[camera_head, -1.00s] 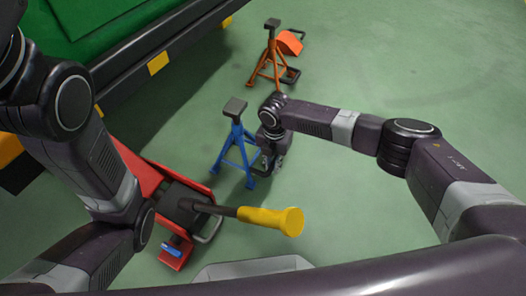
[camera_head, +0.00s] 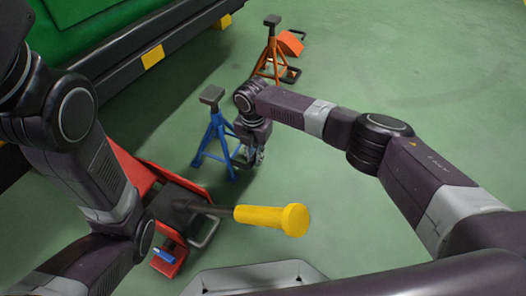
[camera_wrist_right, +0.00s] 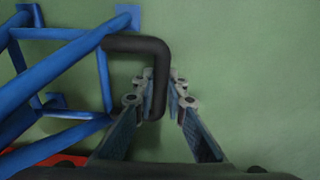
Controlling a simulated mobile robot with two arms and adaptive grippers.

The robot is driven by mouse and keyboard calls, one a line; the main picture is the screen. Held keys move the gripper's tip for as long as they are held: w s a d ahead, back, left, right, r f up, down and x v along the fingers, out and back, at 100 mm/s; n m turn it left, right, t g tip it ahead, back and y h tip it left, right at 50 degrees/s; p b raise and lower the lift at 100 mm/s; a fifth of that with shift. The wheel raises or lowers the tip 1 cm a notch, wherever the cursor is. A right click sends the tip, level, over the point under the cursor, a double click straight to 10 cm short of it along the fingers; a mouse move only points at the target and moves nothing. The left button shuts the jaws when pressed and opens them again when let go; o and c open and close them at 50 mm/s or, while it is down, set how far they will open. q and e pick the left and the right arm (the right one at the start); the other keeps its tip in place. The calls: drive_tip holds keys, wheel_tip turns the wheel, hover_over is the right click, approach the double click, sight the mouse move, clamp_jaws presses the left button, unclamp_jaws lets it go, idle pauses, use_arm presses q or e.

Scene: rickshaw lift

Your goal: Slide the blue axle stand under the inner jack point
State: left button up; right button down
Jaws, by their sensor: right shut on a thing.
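The blue axle stand (camera_head: 213,132) stands upright on the floor, apart from the dark sill of the green vehicle. Its flat grey top (camera_head: 212,94) is not under a yellow block. My right gripper (camera_head: 250,158) is low beside the stand's right side. In the right wrist view it is shut on the stand's black bent handle (camera_wrist_right: 150,45), and the blue legs (camera_wrist_right: 60,65) show at left. Yellow blocks mark the sill, a nearer one (camera_head: 152,57) and a farther one (camera_head: 224,22). Which one is the inner jack point I cannot tell. My left gripper is out of view.
A red floor jack (camera_head: 167,258) with a yellow-ended handle (camera_head: 272,217) lies in front of the blue stand. An orange stand (camera_head: 270,50) and an orange wedge (camera_head: 291,42) stand at the back. Green floor at right is free.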

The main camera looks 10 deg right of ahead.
drive_tip(key=shift+w+a+r, duration=0.15)
drive_tip(key=shift+a+r, duration=0.05)
drive_tip(key=shift+a, duration=0.05)
drive_tip(key=w+a+b, duration=0.1)
drive_tip(key=a+b, duration=0.1)
drive_tip(key=b, duration=0.1)
drive_tip(key=shift+w+f, duration=0.15)
drive_tip(key=shift+w, duration=0.05)
drive_tip(key=shift+w+a, duration=0.15)
drive_tip(key=shift+a, duration=0.15)
drive_tip(key=shift+w+a, duration=0.5)
drive_tip(key=shift+a, duration=0.15)
drive_tip(key=c, duration=1.8)
unclamp_jaws()
drive_tip(key=shift+c, duration=0.2)
drive_tip(key=shift+o, duration=0.2)
drive_tip(key=shift+s+d, duration=0.1)
